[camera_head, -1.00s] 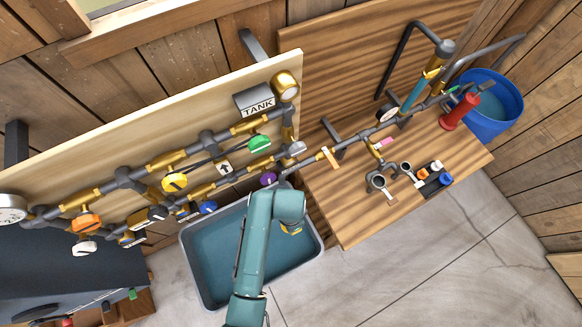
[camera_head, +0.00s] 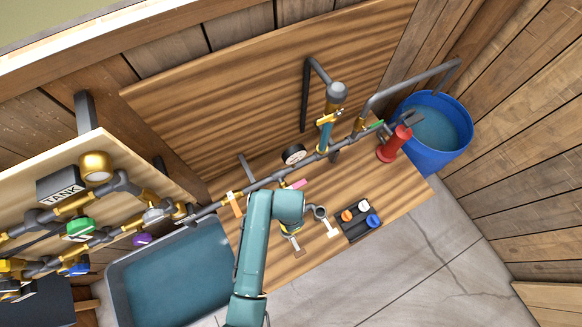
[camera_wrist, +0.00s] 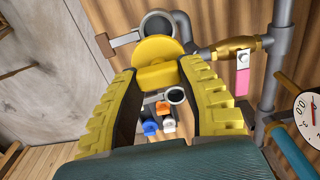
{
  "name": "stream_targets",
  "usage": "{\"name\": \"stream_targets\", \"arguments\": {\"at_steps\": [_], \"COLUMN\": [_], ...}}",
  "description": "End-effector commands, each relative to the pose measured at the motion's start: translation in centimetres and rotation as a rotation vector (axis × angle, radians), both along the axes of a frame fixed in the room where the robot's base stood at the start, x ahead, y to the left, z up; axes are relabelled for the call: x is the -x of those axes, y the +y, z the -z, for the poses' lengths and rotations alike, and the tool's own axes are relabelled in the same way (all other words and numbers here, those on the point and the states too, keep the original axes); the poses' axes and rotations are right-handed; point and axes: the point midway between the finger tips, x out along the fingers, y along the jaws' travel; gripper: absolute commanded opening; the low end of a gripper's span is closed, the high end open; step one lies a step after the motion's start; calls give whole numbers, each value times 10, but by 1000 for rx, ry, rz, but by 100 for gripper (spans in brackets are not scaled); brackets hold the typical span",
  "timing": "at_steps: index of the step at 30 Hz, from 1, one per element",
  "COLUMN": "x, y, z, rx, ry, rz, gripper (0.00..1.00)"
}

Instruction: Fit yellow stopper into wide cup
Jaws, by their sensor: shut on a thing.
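My gripper (camera_wrist: 158,72) is shut on the yellow stopper (camera_wrist: 157,50), a round disc with a raised grip, held between the yellow ribbed fingers. Beyond it in the wrist view is the wide grey cup (camera_wrist: 157,22), with a wooden handle pointing left. The stopper overlaps the cup's near edge in that view. I cannot tell the gap between them, but the stopper is not seated in the mouth. In the head view my arm hides most of the cup; its handle (camera_head: 293,243) shows below my gripper (camera_head: 290,228).
A narrower cup (camera_wrist: 176,95) stands close by, also in the head view (camera_head: 320,212). A dark rack (camera_head: 353,230) holds orange, white and blue stoppers. A pipe with a pink-tagged valve (camera_wrist: 242,78) and a gauge (camera_wrist: 305,115) run beside the cups. A basin (camera_head: 170,275) is left.

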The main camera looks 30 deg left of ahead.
Motion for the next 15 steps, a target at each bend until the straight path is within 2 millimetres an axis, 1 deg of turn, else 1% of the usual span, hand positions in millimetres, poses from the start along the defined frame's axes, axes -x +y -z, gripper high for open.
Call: {"name": "stream_targets", "arguments": {"at_steps": [5, 8, 15], "x": [1, 1, 0], "y": [0, 0, 0], "z": [8, 16, 45], "rx": [1, 1, 0], "ry": [2, 3, 0], "rz": [-1, 0, 0], "gripper": [4, 4, 4]}}
